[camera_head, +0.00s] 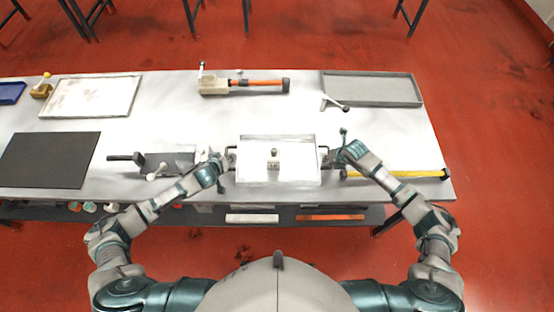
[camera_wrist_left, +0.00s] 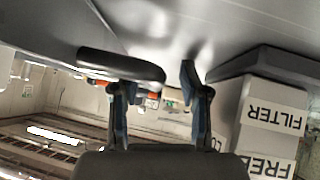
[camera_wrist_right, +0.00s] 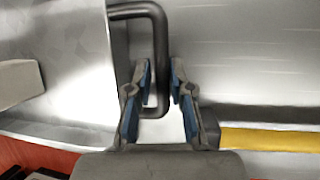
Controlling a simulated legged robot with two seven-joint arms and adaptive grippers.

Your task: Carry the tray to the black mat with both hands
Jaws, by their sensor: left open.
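My right gripper (camera_head: 334,156) is at the tray's right-hand handle. In the right wrist view its fingers (camera_wrist_right: 161,78) stand partly closed either side of the black handle (camera_wrist_right: 160,45); their grip is unclear. My left gripper (camera_head: 222,163) is open near the left handle. In the left wrist view its fingers (camera_wrist_left: 160,90) are apart, with a black bar (camera_wrist_left: 120,66) across one. The black mat (camera_head: 48,160) lies bare on the left.
A grey device (camera_head: 170,162) with a black grip sits between mat and tray. A yellow bar (camera_head: 410,174) lies right of the tray. Behind stand a white panel (camera_head: 90,96), an orange-handled tool (camera_head: 255,84) and a grey tray (camera_head: 370,90). The table's centre is clear.

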